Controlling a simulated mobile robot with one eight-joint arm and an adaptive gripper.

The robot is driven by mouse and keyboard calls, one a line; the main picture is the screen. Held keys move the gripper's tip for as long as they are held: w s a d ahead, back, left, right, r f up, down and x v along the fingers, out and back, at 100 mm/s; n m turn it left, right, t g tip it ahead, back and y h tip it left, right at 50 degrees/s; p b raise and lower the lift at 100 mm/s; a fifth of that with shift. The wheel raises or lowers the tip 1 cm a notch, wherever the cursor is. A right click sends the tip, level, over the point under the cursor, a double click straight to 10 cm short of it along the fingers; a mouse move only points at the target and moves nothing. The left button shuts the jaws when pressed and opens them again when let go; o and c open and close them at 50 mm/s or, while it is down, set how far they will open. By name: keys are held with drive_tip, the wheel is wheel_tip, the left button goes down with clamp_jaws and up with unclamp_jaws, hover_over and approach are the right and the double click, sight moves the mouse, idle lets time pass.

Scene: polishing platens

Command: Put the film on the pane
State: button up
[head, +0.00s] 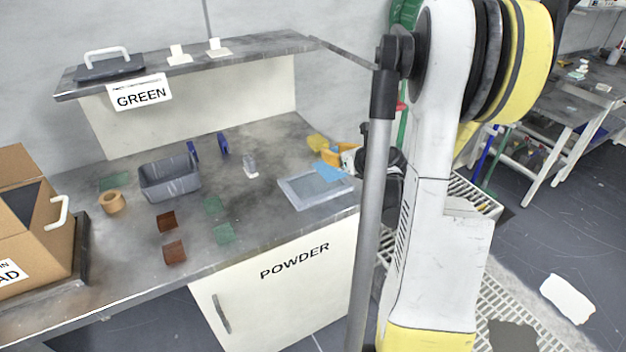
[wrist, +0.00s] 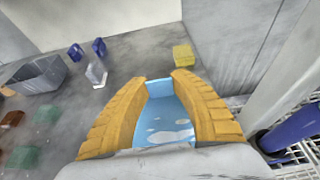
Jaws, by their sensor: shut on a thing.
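The film (head: 328,172) is a light blue sheet. In the head view it hangs from my gripper (head: 343,156) over the back right part of the pane. In the wrist view the film (wrist: 165,115) fills the space between the two yellow fingers of my gripper (wrist: 162,84), which is shut on it. The pane (head: 305,190) is a pale grey-blue plate with a light frame, lying flat near the right front edge of the bench. I cannot tell whether the film touches the pane. The pane is hidden in the wrist view.
A grey bin (head: 168,180), a small clear object on a white base (head: 250,168), and green and brown pads (head: 174,252) stand left of the pane on the bench (head: 120,275). A yellow block (wrist: 183,55) lies just beyond my fingers. A shelf (head: 200,62) overhangs the back.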

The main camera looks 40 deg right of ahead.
drive_tip(key=b, duration=0.3)
hover_over(309, 175)
wheel_tip(309, 175, down, 5)
drive_tip(key=shift+r, duration=0.2)
wheel_tip(309, 175, down, 4)
drive_tip(key=shift+f+b, duration=0.1)
drive_tip(key=shift+b, duration=0.95)
drive_tip(key=o, duration=0.9)
drive_tip(key=shift+c, duration=0.2)
